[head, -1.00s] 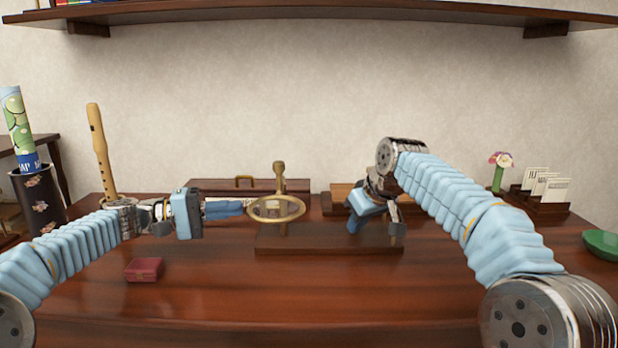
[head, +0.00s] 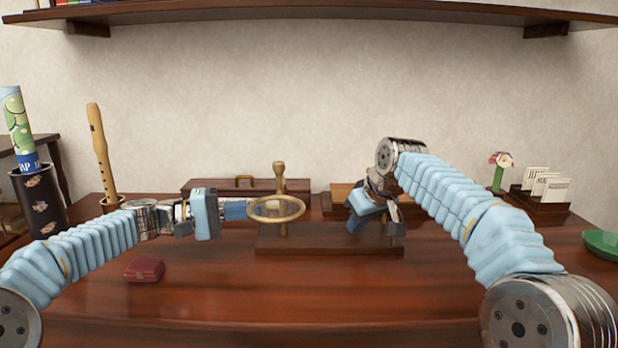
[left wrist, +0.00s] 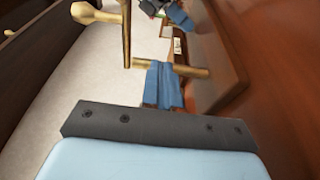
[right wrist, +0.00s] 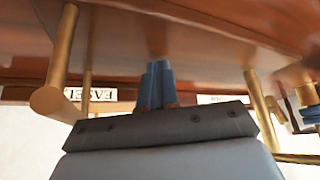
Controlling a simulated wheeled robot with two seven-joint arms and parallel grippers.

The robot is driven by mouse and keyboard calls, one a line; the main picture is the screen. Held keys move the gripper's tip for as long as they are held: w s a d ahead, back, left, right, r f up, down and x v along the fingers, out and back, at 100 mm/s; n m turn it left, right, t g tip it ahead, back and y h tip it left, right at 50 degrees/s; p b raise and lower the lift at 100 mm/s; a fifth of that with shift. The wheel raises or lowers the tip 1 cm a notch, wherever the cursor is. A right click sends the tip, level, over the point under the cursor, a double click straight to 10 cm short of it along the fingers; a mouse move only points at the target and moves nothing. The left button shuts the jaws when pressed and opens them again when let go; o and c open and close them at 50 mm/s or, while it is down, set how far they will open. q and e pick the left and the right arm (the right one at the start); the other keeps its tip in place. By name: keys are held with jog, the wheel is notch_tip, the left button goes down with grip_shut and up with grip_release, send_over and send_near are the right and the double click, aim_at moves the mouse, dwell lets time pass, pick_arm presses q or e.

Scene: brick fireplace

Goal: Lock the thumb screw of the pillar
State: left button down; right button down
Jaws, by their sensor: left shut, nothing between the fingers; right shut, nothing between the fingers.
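A brass pillar (head: 280,185) with a knob on top and a flat brass ring (head: 262,219) stands on a dark wooden base (head: 330,243). The pillar also shows in the left wrist view (left wrist: 196,72). I cannot make out the thumb screw for certain; a small brass knob (right wrist: 307,95) shows in the right wrist view. My left gripper (head: 245,209) is shut and empty, its blue fingertips (left wrist: 163,66) close to the pillar; contact is unclear. My right gripper (right wrist: 155,68) is shut and empty above the base, between the pillar and another brass post (right wrist: 62,60).
A small red box (head: 144,269) lies on the desk at front left. A recorder (head: 99,150) stands at the left. A card holder (head: 541,202), a flower and a green dish (head: 603,243) are at the right. The desk's front middle is clear.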

pick_arm(q)
jog(key=shift+w+f, duration=0.3)
jog(key=shift+w, duration=0.2)
dwell(0.5)
jog(key=shift+s+f, duration=0.15)
jog(key=shift+f, duration=0.2)
dwell(0.3)
jog(key=shift+f, duration=0.85)
jog(key=shift+f, duration=0.1)
